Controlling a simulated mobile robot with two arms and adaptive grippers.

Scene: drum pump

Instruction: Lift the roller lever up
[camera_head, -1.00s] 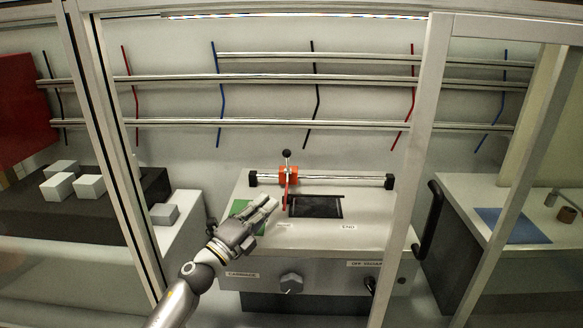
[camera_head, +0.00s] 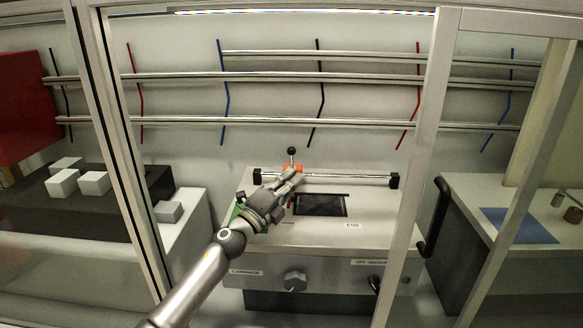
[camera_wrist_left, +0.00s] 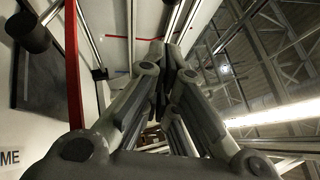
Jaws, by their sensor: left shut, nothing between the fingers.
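The roller lever is a thin upright rod with a black ball knob (camera_head: 291,151) on an orange carriage (camera_head: 292,168), which sits on a horizontal rail. My left gripper (camera_head: 296,178) is shut and empty. Its fingertips are in front of the carriage in the head view and cover part of it; I cannot tell if they touch. In the left wrist view the fingers (camera_wrist_left: 158,50) meet at their tips. A red bar (camera_wrist_left: 73,65) stands beside them on the left. My right gripper is not in view.
The rail (camera_head: 345,178) runs over a white machine top with a black plate (camera_head: 320,205). Knobs (camera_head: 295,281) are on its front. A frame post (camera_head: 414,160) stands at right. White blocks (camera_head: 94,183) lie on a dark bench at left.

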